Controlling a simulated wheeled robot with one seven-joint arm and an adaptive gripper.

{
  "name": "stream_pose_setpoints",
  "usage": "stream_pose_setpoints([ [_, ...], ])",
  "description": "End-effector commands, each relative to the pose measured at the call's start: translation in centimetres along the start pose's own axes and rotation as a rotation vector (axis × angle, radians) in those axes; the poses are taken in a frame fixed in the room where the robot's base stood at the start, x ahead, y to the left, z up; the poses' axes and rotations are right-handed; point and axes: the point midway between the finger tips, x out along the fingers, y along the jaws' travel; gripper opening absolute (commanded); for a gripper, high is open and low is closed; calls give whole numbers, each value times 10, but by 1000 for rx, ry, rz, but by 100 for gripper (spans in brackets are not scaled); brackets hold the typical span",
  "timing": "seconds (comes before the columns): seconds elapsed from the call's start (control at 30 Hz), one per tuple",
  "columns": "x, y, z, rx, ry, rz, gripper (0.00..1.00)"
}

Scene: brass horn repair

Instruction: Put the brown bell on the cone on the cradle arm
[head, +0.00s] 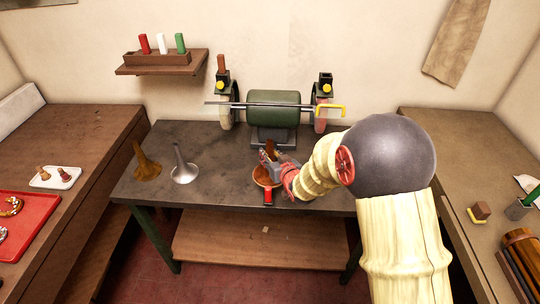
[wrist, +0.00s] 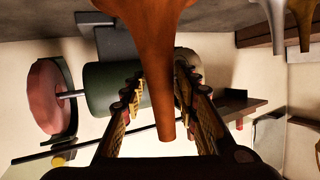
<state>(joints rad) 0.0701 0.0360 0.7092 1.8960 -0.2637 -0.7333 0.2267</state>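The brown bell (head: 263,178) is at the middle front of the bench in the head view, flared mouth low. In the wrist view the brown bell (wrist: 158,60) fills the middle, its narrow stem between the fingers. Whether the mouth touches the bench cannot be told. A long rod (head: 270,105) with a yellow hooked end crosses in front of the green grinder. I cannot clearly pick out the cone or the cradle arm.
A dull brass bell (head: 146,168) and a silver bell (head: 184,172) stand at the bench's left. The green grinder (head: 273,110) stands at the back. A small red item (head: 267,196) is at the bench's front edge. The bench top (head: 215,148) is clear between silver bell and gripper.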

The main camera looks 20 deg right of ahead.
Motion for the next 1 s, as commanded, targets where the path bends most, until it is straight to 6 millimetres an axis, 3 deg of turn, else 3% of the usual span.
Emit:
stream_pose_setpoints([
  [0.2, 0, 0, 0, 0, 0, 0, 44],
  [0.57, -1, 0, -4, 0, 0, 0, 44],
  [0.77, -29, 0, -4, -1, 1, 0, 44],
  [1.0, -76, 0, -5, -1, 2, 1, 44],
])
